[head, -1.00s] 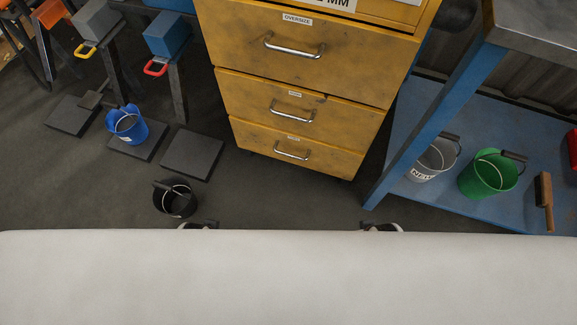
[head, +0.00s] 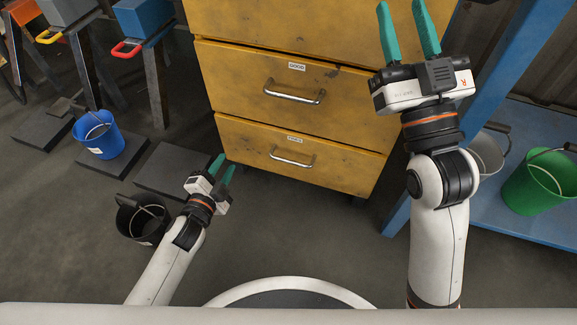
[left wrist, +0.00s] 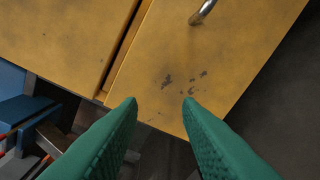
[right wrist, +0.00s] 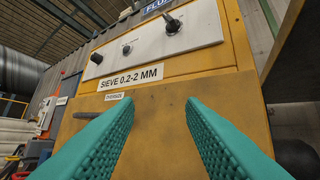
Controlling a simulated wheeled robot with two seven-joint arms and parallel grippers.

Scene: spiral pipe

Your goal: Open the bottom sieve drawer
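The bottom sieve drawer (head: 330,168) is the lowest yellow drawer of the cabinet. It is shut and has a silver bar handle (head: 291,158) under a small label. The handle also shows in part at the top of the left wrist view (left wrist: 202,12). My left gripper (head: 222,166) is open and empty, low and to the left of the bottom drawer, with its green fingers apart. My right gripper (head: 408,12) is open and empty, raised at the cabinet's right side. In the right wrist view its fingers point toward the cabinet's upper front.
The drawer above (head: 340,100), labelled GOOD, is shut too. A black bucket (head: 143,222) stands by my left arm, and a blue bucket (head: 100,138) stands farther left. A blue bench with a green bucket (head: 540,185) is at the right. Dark floor is clear before the cabinet.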

